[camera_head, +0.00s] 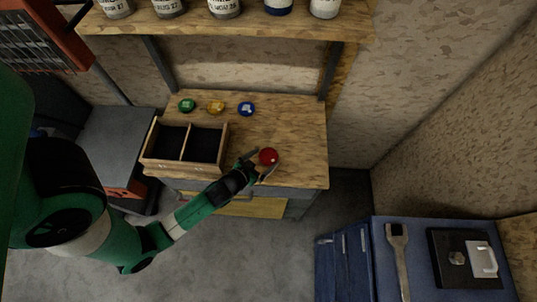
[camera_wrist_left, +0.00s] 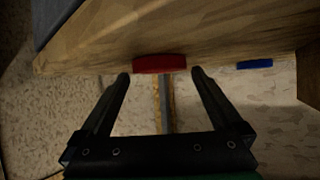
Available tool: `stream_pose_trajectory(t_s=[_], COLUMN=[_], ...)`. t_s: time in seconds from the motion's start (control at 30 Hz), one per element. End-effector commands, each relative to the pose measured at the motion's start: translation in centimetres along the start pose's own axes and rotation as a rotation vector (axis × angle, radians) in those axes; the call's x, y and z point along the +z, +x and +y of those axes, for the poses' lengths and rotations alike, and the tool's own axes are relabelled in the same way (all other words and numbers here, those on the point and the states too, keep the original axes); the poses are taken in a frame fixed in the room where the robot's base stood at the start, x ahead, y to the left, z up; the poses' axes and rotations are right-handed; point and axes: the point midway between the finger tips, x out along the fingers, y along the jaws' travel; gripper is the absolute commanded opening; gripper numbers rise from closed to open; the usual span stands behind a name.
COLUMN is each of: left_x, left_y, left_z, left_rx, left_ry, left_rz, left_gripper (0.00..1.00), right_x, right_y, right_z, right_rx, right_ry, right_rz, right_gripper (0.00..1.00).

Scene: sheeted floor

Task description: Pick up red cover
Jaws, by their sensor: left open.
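The red cover (camera_head: 268,156) is a small round disc lying on the wooden workbench (camera_head: 295,130), near its front right part. It also shows in the left wrist view (camera_wrist_left: 160,64), just beyond the fingertips and centred between them. My left gripper (camera_head: 261,164) is open, with one finger on each side of the red cover's near edge in the head view. It also shows in the left wrist view (camera_wrist_left: 163,76), with nothing held between its fingers. I cannot tell whether a finger touches the cover. My right gripper is not in view.
A divided wooden box (camera_head: 184,143) stands left of my left gripper. Green (camera_head: 187,105), yellow (camera_head: 215,107) and blue (camera_head: 247,108) covers lie at the back. A shelf (camera_head: 225,25) with several cans hangs above. A blue cabinet (camera_head: 420,255) stands at lower right.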

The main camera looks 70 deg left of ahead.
Motion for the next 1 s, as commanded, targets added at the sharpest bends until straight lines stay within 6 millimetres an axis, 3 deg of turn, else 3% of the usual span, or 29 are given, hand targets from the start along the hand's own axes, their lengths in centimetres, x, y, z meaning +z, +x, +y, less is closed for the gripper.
stream_pose_trajectory(t_s=[0.1,0.33,0.8,1.0], left_x=[0.05,0.02,0.02,-0.08], left_y=[1.52,1.71,1.68,1.67], left_z=[0.0,0.02,0.04,0.05], left_rx=[-0.001,0.0,0.001,0.001], left_ry=[0.0,0.001,0.001,0.001], left_rz=[0.0,0.0,0.0,0.002], left_gripper=[1.0,1.0,0.17,0.17], right_x=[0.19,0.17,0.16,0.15], right_y=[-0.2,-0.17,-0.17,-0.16], right_z=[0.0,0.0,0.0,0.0], right_rx=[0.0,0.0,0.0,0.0], right_ry=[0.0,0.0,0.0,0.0], right_rz=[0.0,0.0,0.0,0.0], right_gripper=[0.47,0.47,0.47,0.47])
